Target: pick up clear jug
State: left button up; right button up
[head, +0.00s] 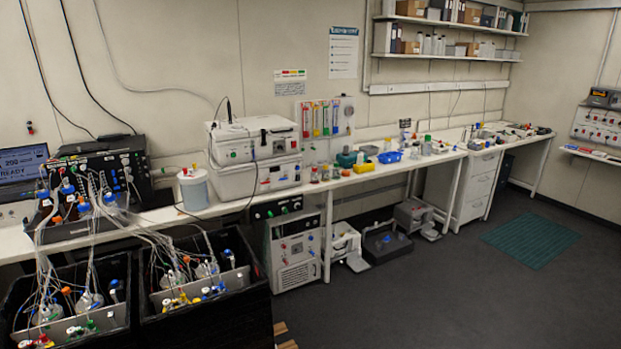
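A handle is too small to tell. Neither of my grippers shows in the head view.
Black shaker tubs (205,314) with tubed vessels stand in front of the bench at left. A black instrument (98,170) and stacked white boxes (255,155) flank the container. Small labware crowds the bench farther right. The dark floor (430,300) at right is clear around a green mat (530,240).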

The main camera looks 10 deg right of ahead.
aim_at(426, 146)
jog(key=i+l+z, duration=0.4)
jog(key=i, duration=1)
jog(key=i+l+z, duration=0.1)
jog(key=i+z, duration=0.25)
jog(key=i, duration=4.15)
